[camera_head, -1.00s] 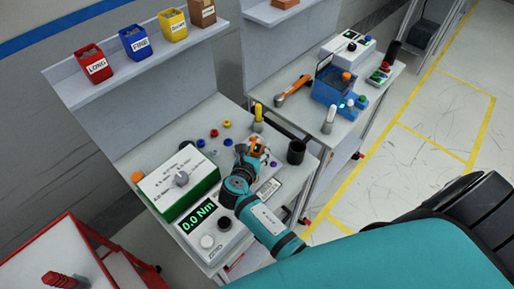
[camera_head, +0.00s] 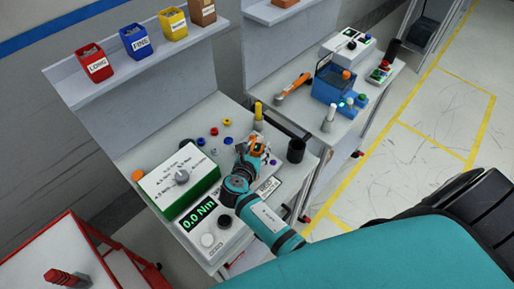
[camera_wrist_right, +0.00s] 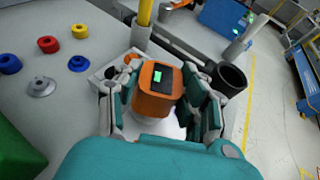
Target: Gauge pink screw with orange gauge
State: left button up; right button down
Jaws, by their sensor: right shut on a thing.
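My right gripper (camera_head: 257,148) is shut on the orange gauge (camera_wrist_right: 155,88), above the front right part of the near workbench. In the right wrist view the gauge has a black display with a lit green field, and a finger pad presses each side of it. I cannot make out a pink screw; what lies under the gauge is hidden. My left gripper is not in view.
Several coloured round pieces, one of them blue (camera_wrist_right: 78,63), lie left of the gripper. A black cup (camera_head: 296,151) stands close on its right, and a yellow-topped post (camera_head: 258,115) behind it. A green-and-white box (camera_head: 180,178) and a torque display (camera_head: 200,213) stand left.

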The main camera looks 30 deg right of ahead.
jog(key=shift+f, duration=0.5)
dwell(0.8)
jog(key=c, duration=0.7)
grip_release()
jog(key=v, duration=0.7)
jog(key=shift+s+a+r, duration=0.1)
jog(key=shift+s+a, duration=0.1)
jog(key=shift+a, duration=0.05)
